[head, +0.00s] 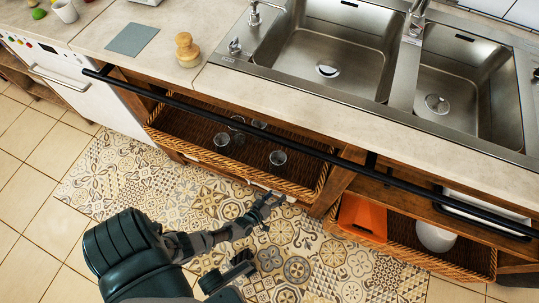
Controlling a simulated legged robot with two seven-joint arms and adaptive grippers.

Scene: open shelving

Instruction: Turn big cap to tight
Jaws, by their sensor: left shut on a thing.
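I cannot make out a big cap for certain anywhere in view. My left gripper (268,207) reaches in from the lower left, over the patterned floor and in front of the lower edge of the wicker basket. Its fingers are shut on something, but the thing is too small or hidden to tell. A round, stacked wooden object (187,50) stands upright on the counter at the upper left, far from the gripper.
The wicker basket (160,123) under the counter holds several glasses. A black rail (260,145) runs along the counter front. A double steel sink (325,52) is set into the counter (240,95). An orange item (362,218) sits in a lower basket at right.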

